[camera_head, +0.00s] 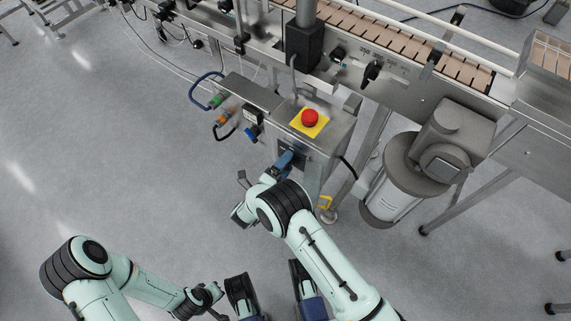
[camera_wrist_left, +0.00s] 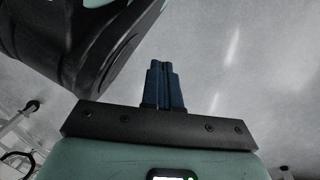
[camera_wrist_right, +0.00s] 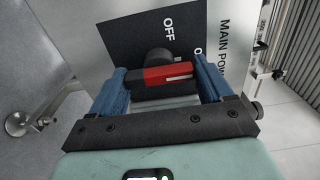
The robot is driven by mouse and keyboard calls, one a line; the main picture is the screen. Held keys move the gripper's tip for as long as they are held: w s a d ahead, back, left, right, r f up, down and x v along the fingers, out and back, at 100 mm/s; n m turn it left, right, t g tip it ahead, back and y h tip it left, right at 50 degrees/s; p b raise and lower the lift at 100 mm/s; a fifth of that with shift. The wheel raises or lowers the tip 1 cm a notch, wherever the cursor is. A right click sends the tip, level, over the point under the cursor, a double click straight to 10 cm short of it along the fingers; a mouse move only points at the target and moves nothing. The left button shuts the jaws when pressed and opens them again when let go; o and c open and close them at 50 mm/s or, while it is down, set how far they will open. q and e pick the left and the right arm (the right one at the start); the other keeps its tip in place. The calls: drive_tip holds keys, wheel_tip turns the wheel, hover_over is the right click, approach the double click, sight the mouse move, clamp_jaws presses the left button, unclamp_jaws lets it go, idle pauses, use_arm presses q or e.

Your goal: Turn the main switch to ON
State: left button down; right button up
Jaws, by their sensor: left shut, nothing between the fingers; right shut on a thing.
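The main switch (camera_wrist_right: 168,74) shows in the right wrist view as a red and black handle with a white line, on a dark plate. My right gripper (camera_wrist_right: 160,84) is shut on the handle, one blue finger at each end. In the head view my right gripper (camera_head: 284,160) is at the control box front. My left gripper (camera_wrist_left: 165,85) is shut and empty.
A red emergency button (camera_head: 310,117) on a yellow plate sits on top of the control box (camera_head: 338,133). A grey motor housing (camera_head: 400,180) stands to the right. The conveyor (camera_head: 440,55) runs along the back. Open floor (camera_head: 120,170) lies to the left.

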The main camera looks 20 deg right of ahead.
drive_tip(key=shift+a, duration=0.1)
drive_tip(key=shift+c, duration=0.3)
drive_tip(key=o, duration=1)
use_arm(q)
drive_tip(key=shift+t, duration=0.8)
drive_tip(key=w+r, duration=0.1)
drive_tip(key=w+r+p, duration=0.2)
drive_tip(key=w, duration=0.1)
drive_tip(key=shift+d+r, duration=0.25)
drive_tip(key=shift+d, duration=0.05)
use_arm(e)
drive_tip(key=v, duration=1.3)
drive_tip(key=shift+s+a, duration=0.1)
drive_tip(key=shift+s, duration=0.1)
